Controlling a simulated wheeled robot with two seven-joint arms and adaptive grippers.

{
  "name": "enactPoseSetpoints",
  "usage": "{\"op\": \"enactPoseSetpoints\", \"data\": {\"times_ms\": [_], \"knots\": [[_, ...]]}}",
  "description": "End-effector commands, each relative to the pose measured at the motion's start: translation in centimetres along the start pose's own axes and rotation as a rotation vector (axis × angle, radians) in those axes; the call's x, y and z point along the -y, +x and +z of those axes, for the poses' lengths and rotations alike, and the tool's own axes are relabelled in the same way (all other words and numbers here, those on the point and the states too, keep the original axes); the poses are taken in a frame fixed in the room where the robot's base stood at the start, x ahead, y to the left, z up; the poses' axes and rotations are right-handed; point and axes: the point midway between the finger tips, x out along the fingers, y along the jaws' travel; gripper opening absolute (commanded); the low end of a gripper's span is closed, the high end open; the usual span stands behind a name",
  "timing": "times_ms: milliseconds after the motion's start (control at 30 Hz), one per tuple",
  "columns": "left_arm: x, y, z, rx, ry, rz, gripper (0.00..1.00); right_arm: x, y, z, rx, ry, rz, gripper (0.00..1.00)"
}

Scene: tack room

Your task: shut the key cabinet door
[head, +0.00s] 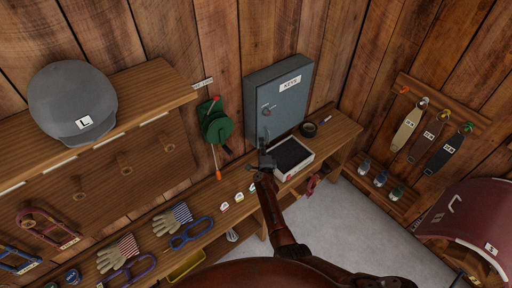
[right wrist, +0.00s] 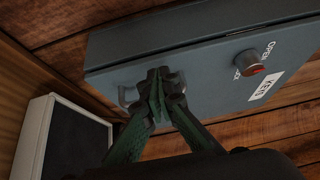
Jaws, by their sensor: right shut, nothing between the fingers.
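The grey-blue key cabinet (head: 292,104) is on the back wall, with a white KEYS label and a round knob (head: 265,111) on its front. Its door (right wrist: 215,82) looks flush or nearly flush with the body; I cannot tell whether a small gap is left. My right gripper (head: 265,160) is shut and empty, low in front of the cabinet. In the right wrist view its green fingertips (right wrist: 160,78) are in front of a small metal handle (right wrist: 127,95), partly hiding it; I cannot tell whether they touch. The knob (right wrist: 250,63) has a red mark. My left gripper is not in view.
A white-rimmed tray (head: 303,163) with a dark inside is on the bench just below the cabinet, beside my right gripper. A black roll (head: 309,129) lies to its right. A shelf (head: 150,92) holds a grey helmet.

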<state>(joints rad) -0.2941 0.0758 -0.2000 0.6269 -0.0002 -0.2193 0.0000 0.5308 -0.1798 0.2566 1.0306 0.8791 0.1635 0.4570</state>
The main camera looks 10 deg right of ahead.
Motion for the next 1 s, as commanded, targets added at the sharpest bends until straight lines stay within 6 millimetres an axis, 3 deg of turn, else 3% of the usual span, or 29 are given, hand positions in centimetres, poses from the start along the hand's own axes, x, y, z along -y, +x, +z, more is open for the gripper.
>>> {"op": "enactPoseSetpoints", "data": {"times_ms": [667,1000], "knots": [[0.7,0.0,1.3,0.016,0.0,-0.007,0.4,0.0,0.5,-0.3,-0.011,0.001,0.0,0.0],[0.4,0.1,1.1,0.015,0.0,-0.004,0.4,-0.1,-2.8,-0.3,-0.013,0.004,0.0,0.0]]}}
